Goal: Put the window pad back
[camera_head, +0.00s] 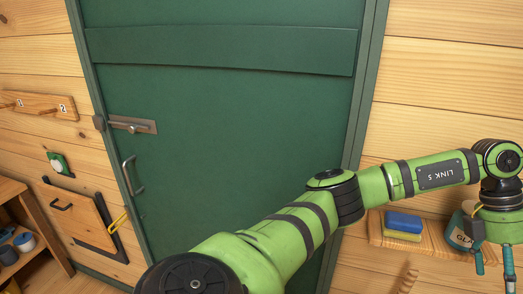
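A blue block (403,222) sits on a yellow block (402,236), like stacked sponges or pads, on a wooden wall shelf (433,241) at the lower right. I cannot tell whether either is the window pad. My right arm crosses the view from the bottom centre to the right. My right gripper (494,264) points down at the right edge, with its two teal fingers apart and nothing visible between them. My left gripper is out of view.
A green door (230,120) with a metal latch (132,125) and a handle (132,175) fills the middle. On the left wall are a numbered peg rack (40,105) and a wooden panel with a black handle (80,218). A low shelf (12,188) holds tape rolls.

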